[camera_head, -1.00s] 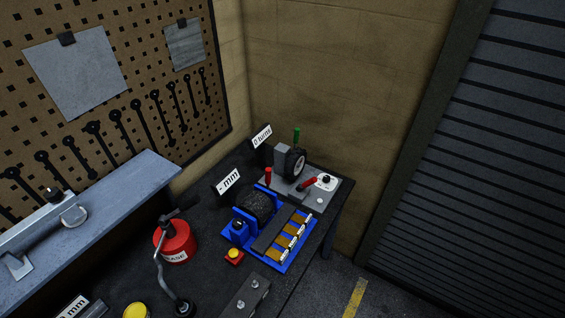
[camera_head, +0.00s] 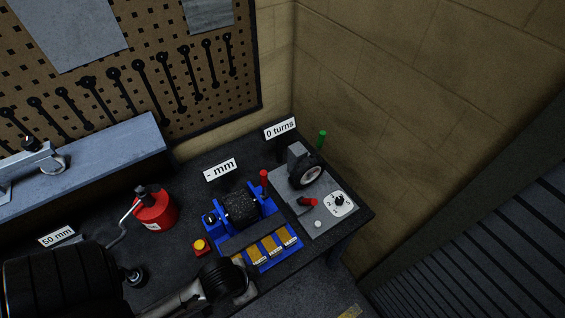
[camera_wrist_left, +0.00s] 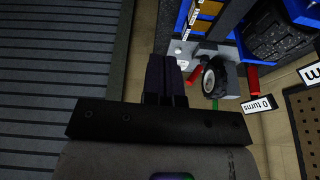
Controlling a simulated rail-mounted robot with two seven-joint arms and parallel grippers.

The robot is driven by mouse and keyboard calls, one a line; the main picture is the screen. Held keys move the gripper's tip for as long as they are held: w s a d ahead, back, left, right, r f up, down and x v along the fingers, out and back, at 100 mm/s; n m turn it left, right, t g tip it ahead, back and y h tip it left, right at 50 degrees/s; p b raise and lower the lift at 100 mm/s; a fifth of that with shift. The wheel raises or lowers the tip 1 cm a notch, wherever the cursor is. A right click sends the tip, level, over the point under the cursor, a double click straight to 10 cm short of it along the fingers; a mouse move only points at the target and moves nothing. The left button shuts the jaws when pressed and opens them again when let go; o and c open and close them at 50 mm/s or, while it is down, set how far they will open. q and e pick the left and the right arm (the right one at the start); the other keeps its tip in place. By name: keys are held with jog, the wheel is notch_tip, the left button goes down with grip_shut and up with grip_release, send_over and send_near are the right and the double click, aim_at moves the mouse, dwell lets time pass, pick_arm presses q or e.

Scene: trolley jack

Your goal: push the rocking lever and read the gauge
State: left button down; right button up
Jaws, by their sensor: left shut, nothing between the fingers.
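A grey plate (camera_head: 335,222) at the right end of the bench carries a wheel-like round part (camera_head: 307,173), a short red-handled lever (camera_head: 308,202) and a white dial with a black knob (camera_head: 339,203). A sign reading "0 turns" (camera_head: 280,128) stands behind it. A second sign reads "- mm" (camera_head: 220,170). I cannot tell which part is the rocking lever. My left gripper (camera_wrist_left: 166,60) is shut and empty in the wrist view, its tips pointing toward the grey plate's white dial corner (camera_wrist_left: 180,50). Its fingers cannot be made out in the head view. My right gripper is not in view.
A blue roller stand (camera_head: 270,218) with a black roller and an upright red lever (camera_head: 264,178) sits left of the plate. A yellow-topped button (camera_head: 200,246) and a red can (camera_head: 155,210) stand further left. A green stick (camera_head: 321,140) rises behind the wheel.

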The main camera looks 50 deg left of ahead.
aim_at(264, 185)
pick_arm(q)
jog(key=w+a+f+g+b, duration=0.1)
jog(key=w+a+f+b, duration=0.1)
jog(key=w+a+f, duration=0.3)
jog(key=w+a+f+b, duration=0.2)
jog(key=w+a, duration=0.1)
jog(key=a, duration=0.5)
jog(key=w+a+f+g+b, duration=0.1)
jog(key=w+a+f+b, duration=0.1)
jog(key=w+a+f, duration=0.3)
jog(key=w+a+r+b, duration=0.1)
jog(key=a, duration=0.3)
jog(key=w+a+r+h+b, duration=0.1)
jog(key=w+a, duration=0.1)
jog(key=a, duration=0.3)
jog(key=w+a+r+n+h+b, duration=0.1)
jog(key=w+a+r, duration=0.1)
jog(key=a, duration=0.3)
jog(key=shift+a+r+t, duration=0.1)
jog(key=shift+a+t, duration=0.1)
jog(key=shift+t, duration=0.1)
jog(key=w+a+r+t+h+b, duration=0.2)
jog(key=a+r, duration=0.4)
jog(key=a, duration=0.3)
jog(key=shift+w+a+r+n+t+h, duration=0.2)
jog(key=shift+w+r+n+t+h, duration=0.1)
jog(key=shift+r+n+t+h, duration=0.15)
jog(key=shift+f, duration=0.1)
